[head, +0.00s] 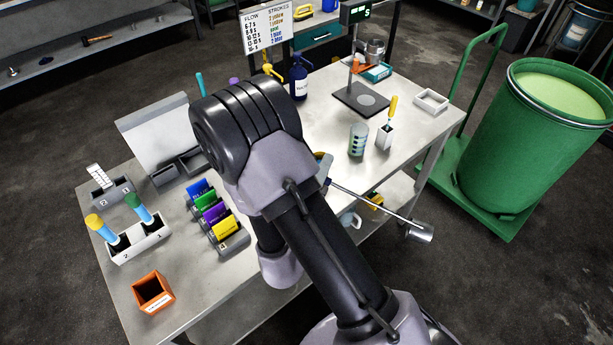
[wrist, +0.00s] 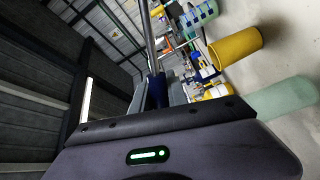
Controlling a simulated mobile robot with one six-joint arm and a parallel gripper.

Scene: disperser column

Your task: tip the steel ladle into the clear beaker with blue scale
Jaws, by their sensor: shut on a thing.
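The steel ladle (head: 420,231) sticks out to the right of my arm in the head view, its cup end beyond the table's front-right edge. My gripper is mostly hidden behind my arm there. In the wrist view my gripper (wrist: 157,92) is shut on the ladle's dark blue grip, and the steel shaft (wrist: 149,35) runs up out of the picture. The cup's contents cannot be made out. The clear beaker with blue scale (head: 358,140) stands upright on the table, apart from the ladle. It also shows at the top of the wrist view (wrist: 199,14).
A yellow cup (wrist: 236,47) and a pale green vessel (wrist: 283,98) show in the wrist view. A green drum (head: 530,140) stands right of the table.

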